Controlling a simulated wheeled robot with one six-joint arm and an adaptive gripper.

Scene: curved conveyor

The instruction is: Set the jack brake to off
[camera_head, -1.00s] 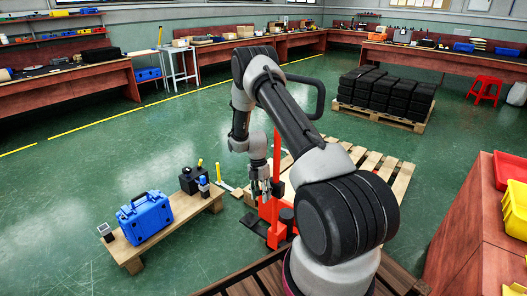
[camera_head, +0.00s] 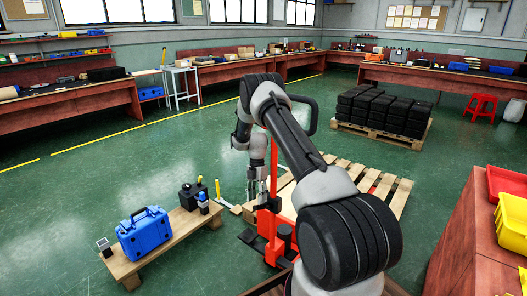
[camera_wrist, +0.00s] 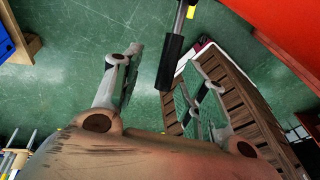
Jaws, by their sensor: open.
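The red jack (camera_head: 269,225) stands upright on the floor in front of the wooden pallet in the head view. My gripper (camera_head: 261,190) points down beside the jack's red mast, at its left. In the wrist view my gripper (camera_wrist: 167,68) has its two fingers spread wide apart. A black lever with a yellow band (camera_wrist: 172,62) shows between the fingers, and nothing is clamped. A large red surface, seemingly part of the jack, fills the upper right corner there. I cannot tell the brake's setting.
A low wooden bench (camera_head: 176,238) left of the jack bears a blue case (camera_head: 144,233) and a black box (camera_head: 190,196). The pallet (camera_head: 398,196) lies behind the jack. A red cabinet (camera_head: 466,240) stands at the right. Green floor is clear at the left.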

